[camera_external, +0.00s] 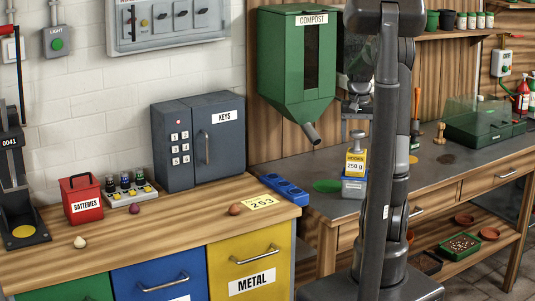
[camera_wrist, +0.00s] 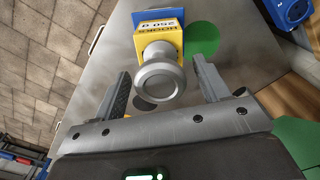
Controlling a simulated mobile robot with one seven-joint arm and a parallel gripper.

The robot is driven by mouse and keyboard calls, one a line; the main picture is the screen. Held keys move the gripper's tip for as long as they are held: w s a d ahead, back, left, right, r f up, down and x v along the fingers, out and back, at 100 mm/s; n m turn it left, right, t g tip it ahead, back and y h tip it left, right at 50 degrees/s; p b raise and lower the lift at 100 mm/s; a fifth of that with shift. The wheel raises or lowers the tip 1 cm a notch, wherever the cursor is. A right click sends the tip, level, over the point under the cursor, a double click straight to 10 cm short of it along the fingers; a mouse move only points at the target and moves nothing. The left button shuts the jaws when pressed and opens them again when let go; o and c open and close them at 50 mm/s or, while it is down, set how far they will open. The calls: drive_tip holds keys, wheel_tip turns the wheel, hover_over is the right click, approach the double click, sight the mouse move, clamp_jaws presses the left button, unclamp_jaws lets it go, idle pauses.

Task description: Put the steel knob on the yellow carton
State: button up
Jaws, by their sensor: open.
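The steel knob (camera_external: 357,135) is on top of the yellow carton (camera_external: 355,164) labelled HOOKS 250 g. In the wrist view the round grey knob (camera_wrist: 160,80) is in front of the yellow carton (camera_wrist: 170,28), and its cap hides part of the label. My gripper (camera_external: 357,108) is just above the knob. In the wrist view its two fingers (camera_wrist: 161,68) are spread either side of the knob, with visible gaps. It is open and holds nothing.
A green disc (camera_external: 327,186) lies on the workbench beside the block. The green compost bin (camera_external: 297,65) hangs to the left of my arm. A dark green case (camera_external: 485,122) stands on the bench at right.

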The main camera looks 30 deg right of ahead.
sight(358, 131)
wheel_tip(358, 131, up, 9)
drive_tip(key=shift+r, duration=0.15)
drive_tip(key=shift+a+r, duration=0.15)
drive_tip(key=shift+r, duration=0.1)
drive_tip(key=s+a+f+n+t, duration=0.2)
drive_tip(key=s+a, duration=0.5)
drive_tip(key=a, duration=0.4)
drive_tip(key=s+a+f+n+t, duration=0.2)
drive_tip(key=s+a+n, duration=0.3)
drive_tip(key=a, duration=0.5)
drive_tip(key=shift+s+a+t, duration=0.4)
drive_tip(key=shift+s+t, duration=0.4)
drive_tip(key=shift+s, duration=0.2)
